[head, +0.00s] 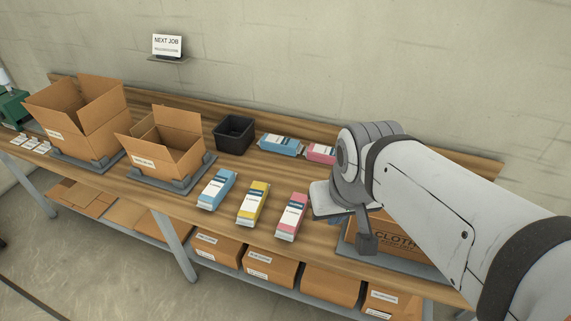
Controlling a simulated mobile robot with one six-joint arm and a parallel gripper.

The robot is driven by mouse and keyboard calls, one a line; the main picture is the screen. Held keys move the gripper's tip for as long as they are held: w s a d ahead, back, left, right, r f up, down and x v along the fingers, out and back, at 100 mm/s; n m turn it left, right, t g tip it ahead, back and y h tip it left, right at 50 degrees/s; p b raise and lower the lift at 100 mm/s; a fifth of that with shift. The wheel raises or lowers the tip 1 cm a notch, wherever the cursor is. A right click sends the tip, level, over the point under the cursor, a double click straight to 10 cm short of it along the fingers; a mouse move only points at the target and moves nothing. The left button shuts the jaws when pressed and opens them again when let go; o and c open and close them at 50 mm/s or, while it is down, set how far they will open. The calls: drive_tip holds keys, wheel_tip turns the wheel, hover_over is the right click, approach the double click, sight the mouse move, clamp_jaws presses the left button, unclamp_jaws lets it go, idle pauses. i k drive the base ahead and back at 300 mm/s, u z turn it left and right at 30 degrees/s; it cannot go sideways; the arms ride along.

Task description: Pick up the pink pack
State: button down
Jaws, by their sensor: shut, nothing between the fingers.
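A pink pack (291,216) with a white and dark label lies on the wooden table near its front edge, right of a yellow pack (253,204). A second pink pack (320,153) lies further back, partly hidden behind my arm. My gripper (367,242) shows as a dark end piece under the wrist, to the right of the front pink pack and apart from it in the picture. It is shut and holds nothing. My wrist covers part of the gripper, and its height above the table is hard to judge.
A blue pack (217,189) lies left of the yellow one; another blue pack (280,146) lies behind. A black bin (234,134) and two open cardboard boxes (163,145) (79,108) stand left. A cardboard carton (352,235) stands at right, partly behind my arm.

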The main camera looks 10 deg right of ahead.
sight(287, 228)
drive_tip(key=z, duration=0.05)
drive_tip(key=i, duration=0.3)
drive_tip(key=z, duration=2.55)
drive_tip(key=k, duration=1.55)
drive_tip(key=u, duration=1)
drive_tip(key=i, duration=0.9)
drive_tip(key=u, duration=0.05)
